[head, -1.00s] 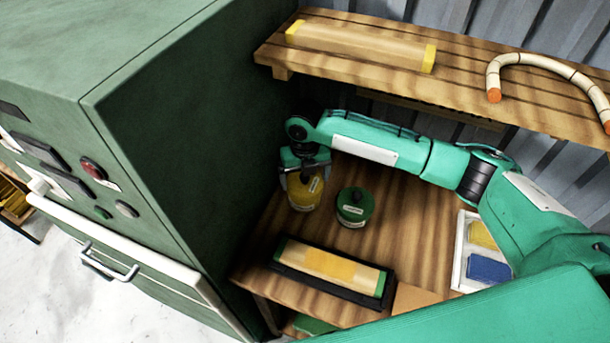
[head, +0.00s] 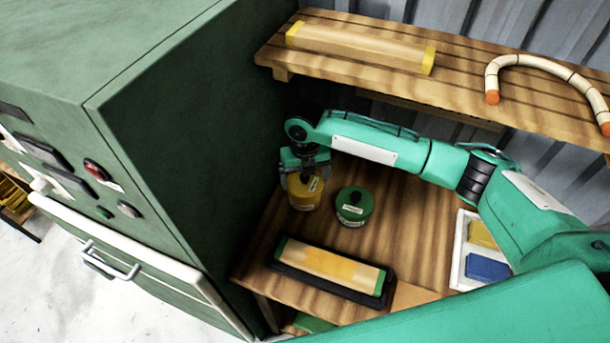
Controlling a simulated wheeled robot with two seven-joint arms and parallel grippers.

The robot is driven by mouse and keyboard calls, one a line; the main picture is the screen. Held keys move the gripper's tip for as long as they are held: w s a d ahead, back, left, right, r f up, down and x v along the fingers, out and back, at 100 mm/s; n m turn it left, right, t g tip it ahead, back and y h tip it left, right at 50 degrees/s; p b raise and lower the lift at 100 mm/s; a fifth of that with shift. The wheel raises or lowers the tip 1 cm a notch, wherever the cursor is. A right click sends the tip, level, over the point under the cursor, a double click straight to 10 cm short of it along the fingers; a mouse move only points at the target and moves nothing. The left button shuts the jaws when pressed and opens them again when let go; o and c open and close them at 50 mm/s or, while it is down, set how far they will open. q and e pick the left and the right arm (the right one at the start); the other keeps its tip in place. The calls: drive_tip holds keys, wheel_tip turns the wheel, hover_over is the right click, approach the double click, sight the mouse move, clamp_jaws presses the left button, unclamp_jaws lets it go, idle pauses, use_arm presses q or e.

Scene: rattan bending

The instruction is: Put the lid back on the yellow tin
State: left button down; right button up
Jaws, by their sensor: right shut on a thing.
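The yellow tin (head: 304,199) stands upright on the wooden bench, close to the green cabinet's side. My right gripper (head: 302,178) points down over its top and is shut on the lid, which is mostly hidden between and under the fingers. The lid is at the tin's top; I cannot tell whether it is fully seated. My left gripper is not in view.
A green tin (head: 354,207) with its lid on stands just right of the yellow tin. A black tray (head: 330,291) holding a pale block lies in front. A white tray (head: 459,246) with yellow and blue items is at right. The green cabinet (head: 190,150) borders the left, and a shelf (head: 470,88) hangs above.

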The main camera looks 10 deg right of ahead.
drive_tip(key=shift+f+p, duration=0.15)
drive_tip(key=shift+p, duration=0.8)
idle(1.4)
idle(0.3)
drive_tip(key=o, duration=0.7)
